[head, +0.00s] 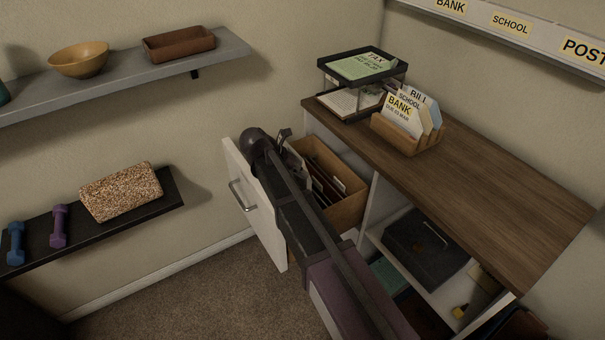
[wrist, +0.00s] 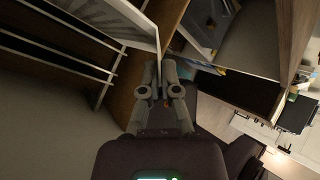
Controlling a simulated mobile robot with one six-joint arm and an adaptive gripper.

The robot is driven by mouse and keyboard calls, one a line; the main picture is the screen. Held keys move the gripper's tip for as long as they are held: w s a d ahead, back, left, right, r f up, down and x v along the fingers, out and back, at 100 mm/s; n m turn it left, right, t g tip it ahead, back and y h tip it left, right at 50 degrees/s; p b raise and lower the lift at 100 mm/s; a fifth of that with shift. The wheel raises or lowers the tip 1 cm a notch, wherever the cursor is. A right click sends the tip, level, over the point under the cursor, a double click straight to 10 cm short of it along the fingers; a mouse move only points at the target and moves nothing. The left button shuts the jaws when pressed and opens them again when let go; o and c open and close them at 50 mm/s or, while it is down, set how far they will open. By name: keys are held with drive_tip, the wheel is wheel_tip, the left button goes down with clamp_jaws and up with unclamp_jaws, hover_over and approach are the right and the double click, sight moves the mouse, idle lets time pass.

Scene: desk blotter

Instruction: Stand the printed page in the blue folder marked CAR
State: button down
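My gripper (wrist: 160,68) is over the open drawer (head: 347,212), its fingers close together. A pale sheet with a white border, which looks like the printed page (wrist: 128,18), runs up from between the fingertips in the wrist view, tilted. In the head view my arm hides most of the gripper and page. Hanging folders (head: 322,188) stand in the wooden drawer, one with a white tab. Dark folders with pale top edges (wrist: 62,45) show at the left of the wrist view. I cannot read CAR on any folder or tell which is blue.
The white drawer front (head: 250,200) stands pulled out left of my arm. The desk top (head: 480,180) carries a wooden letter holder (head: 408,140) and a two-level tray (head: 335,86). Open shelves with a dark case (head: 428,248) lie right of the drawer. The carpet in front is clear.

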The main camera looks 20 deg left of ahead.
drive_tip(key=shift+f+b, duration=1.7)
drive_tip(key=shift+f, duration=0.15)
drive_tip(key=shift+f+b, duration=0.4)
idle(0.4)
